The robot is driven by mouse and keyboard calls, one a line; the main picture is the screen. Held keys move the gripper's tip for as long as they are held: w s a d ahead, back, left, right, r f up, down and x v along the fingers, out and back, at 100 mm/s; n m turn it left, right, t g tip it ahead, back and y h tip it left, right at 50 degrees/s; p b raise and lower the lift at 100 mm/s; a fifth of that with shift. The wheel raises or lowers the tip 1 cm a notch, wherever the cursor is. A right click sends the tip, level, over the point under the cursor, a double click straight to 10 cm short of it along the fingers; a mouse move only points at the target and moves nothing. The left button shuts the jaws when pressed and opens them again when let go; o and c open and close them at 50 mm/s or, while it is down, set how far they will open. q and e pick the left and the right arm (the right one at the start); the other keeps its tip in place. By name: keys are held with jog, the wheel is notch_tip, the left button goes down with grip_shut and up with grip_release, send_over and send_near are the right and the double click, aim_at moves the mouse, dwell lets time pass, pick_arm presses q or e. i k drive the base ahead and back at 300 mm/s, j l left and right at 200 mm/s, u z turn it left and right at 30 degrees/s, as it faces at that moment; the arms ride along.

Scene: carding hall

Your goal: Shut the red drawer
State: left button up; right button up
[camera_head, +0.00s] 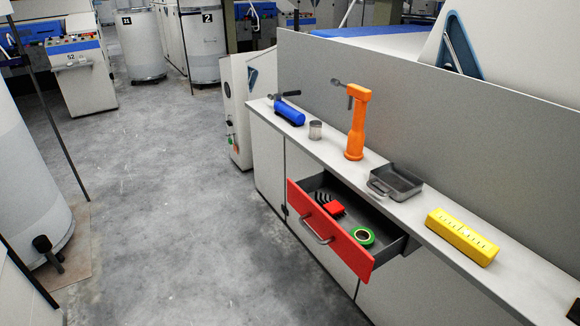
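The red drawer (327,236) stands pulled open from the grey cabinet (270,172) below the long worktop. Its red front has a metal bar handle (318,227) and faces the aisle at the lower left. Inside the grey drawer box lie a green tape roll (363,236), a small red object (334,208) and some dark curved items (322,198). No gripper of mine can be made out in this view, and nothing touches the drawer or its handle.
The concrete floor (180,200) before the drawer is clear. A large white can (30,175) stands left.

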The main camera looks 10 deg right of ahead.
aim_at(390, 240)
jog(key=i+z, duration=0.2)
jog(key=z, duration=0.3)
jog(key=i+z, duration=0.2)
jog(key=z, duration=0.3)
